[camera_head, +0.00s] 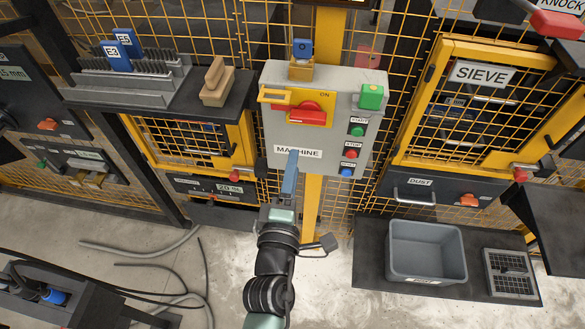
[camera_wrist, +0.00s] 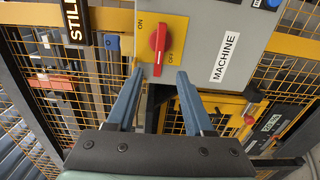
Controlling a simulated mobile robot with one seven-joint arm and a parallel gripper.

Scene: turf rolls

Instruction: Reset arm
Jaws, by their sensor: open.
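My gripper (camera_head: 291,168) is in front of the lower part of the grey MACHINE box (camera_head: 357,82). In the wrist view its two blue-grey fingers (camera_wrist: 160,74) are spread apart with nothing between them. Beyond the fingertips in that view is a red rotary switch (camera_wrist: 158,45) on a yellow plate marked ON and OFF. In the head view the red switch (camera_head: 308,108) sits above my gripper, clear of the fingers. Below the gripper, my arm reaches up from the bottom edge of the head view.
Yellow mesh fencing surrounds the box. A dark shelf (camera_head: 222,112) holds a wooden block (camera_head: 217,82) at left. A grey bin (camera_head: 428,252) stands on a dark mat at lower right, near the SIEVE cabinet (camera_head: 478,115). A cable (camera_head: 150,262) lies on the floor at left.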

